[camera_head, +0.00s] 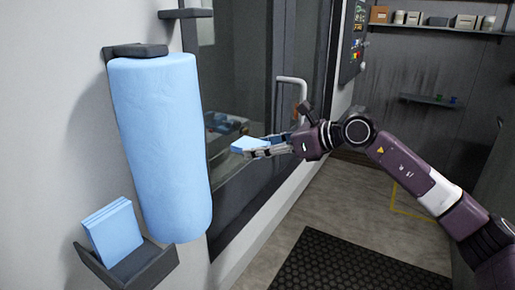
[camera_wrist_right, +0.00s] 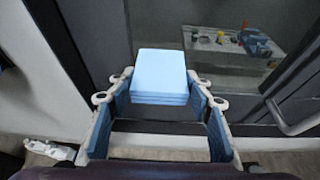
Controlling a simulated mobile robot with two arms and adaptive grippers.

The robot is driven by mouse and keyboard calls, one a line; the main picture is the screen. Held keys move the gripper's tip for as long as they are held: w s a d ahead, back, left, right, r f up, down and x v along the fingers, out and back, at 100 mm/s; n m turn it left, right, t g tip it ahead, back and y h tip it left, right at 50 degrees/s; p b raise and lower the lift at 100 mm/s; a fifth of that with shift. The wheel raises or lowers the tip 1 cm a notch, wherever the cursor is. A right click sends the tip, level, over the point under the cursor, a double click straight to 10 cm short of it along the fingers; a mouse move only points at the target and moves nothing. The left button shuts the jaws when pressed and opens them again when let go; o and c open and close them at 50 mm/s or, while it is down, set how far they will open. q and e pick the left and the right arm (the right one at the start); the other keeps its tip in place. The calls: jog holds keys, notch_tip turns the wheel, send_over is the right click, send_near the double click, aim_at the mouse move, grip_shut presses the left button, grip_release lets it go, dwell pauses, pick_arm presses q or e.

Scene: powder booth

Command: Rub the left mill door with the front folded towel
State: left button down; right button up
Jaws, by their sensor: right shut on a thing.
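My right gripper (camera_head: 272,146) reaches in from the right and is shut on a light blue folded towel (camera_head: 249,144). In the right wrist view the folded towel (camera_wrist_right: 160,68) sits between the two fingertips, its layered edge facing the camera. The left mill door (camera_head: 238,75) is a dark framed glass panel, with the towel in front of it. The door also fills much of the right wrist view (camera_wrist_right: 150,25). I cannot tell whether the towel touches the glass. My left gripper is in neither view.
A big blue roll (camera_head: 160,140) hangs on the wall at left. A dark holder (camera_head: 140,266) below it bears more folded blue cloths (camera_head: 112,231). A pale door handle (camera_head: 303,92) stands out behind my gripper. A black mat (camera_head: 345,265) lies on the floor.

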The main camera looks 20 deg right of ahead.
jog(key=shift+s+d+b, duration=0.9)
jog(key=shift+s, duration=0.3)
jog(key=shift+f, duration=0.1)
